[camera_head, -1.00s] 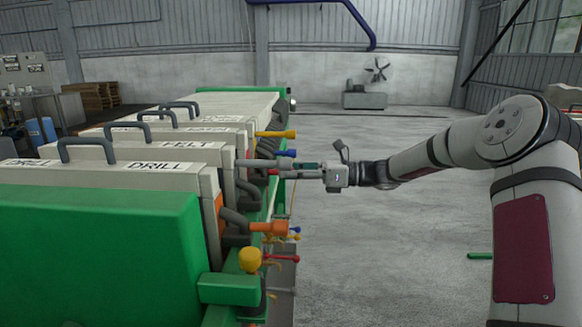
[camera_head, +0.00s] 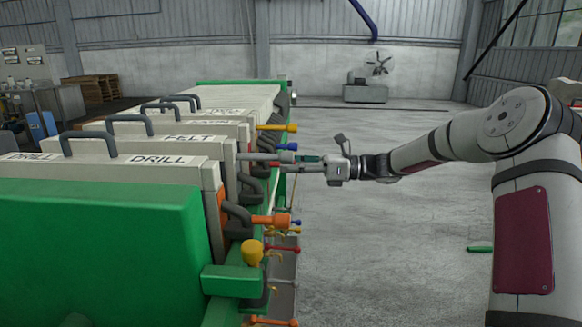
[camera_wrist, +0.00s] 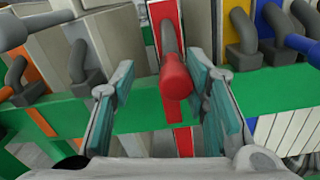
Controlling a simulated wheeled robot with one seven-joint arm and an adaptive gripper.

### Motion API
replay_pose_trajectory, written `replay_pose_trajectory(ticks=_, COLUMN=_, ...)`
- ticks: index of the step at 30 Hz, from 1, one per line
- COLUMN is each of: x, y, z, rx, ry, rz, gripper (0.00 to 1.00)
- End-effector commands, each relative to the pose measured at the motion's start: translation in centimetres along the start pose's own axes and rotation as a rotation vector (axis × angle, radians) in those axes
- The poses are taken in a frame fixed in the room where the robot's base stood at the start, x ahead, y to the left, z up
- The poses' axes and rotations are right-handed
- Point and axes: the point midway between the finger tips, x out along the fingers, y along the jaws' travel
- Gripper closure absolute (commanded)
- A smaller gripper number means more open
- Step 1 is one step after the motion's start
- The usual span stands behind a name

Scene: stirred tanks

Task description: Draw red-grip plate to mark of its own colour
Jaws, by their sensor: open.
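The red grip (camera_wrist: 175,78) sticks out toward the wrist camera from a plate edge with a red face (camera_wrist: 164,16). My gripper (camera_wrist: 166,88) is open, with one teal-padded finger on each side of the red grip. I see no finger closed on it. In the head view my gripper (camera_head: 285,164) reaches left to the row of plates, and the red grip is mostly hidden by the fingers. A red strip (camera_wrist: 183,140) shows below the green rail in line with the grip; I cannot tell if it is the mark.
A green rail (camera_wrist: 140,112) crosses beneath the grips. Neighbouring plates carry a yellow grip (camera_head: 278,128), a blue grip (camera_head: 286,147) and an orange grip (camera_head: 271,220). Grey hooked handles stand close to both fingers. Open floor (camera_head: 400,240) lies to the right.

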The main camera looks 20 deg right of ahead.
Motion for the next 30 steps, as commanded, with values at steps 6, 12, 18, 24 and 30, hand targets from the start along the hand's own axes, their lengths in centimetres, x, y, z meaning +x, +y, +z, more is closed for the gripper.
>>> replay_pose_trajectory(ticks=6, x=-5.5, y=-0.4, z=-0.3, rx=0.0, ry=0.004, rz=-0.019, gripper=0.57)
replay_pose_trajectory(ticks=12, x=-9.4, y=-0.2, z=-0.2, rx=-0.003, ry=0.005, rz=-0.017, gripper=0.57)
replay_pose_trajectory(ticks=18, x=-11.7, y=-0.1, z=-0.1, rx=-0.004, ry=0.006, rz=-0.014, gripper=0.57)
replay_pose_trajectory(ticks=24, x=-12.4, y=-0.1, z=0.0, rx=-0.004, ry=0.006, rz=-0.013, gripper=0.57)
replay_pose_trajectory(ticks=30, x=-1.8, y=2.4, z=-0.3, rx=-0.002, ry=0.033, rz=0.173, gripper=0.57)
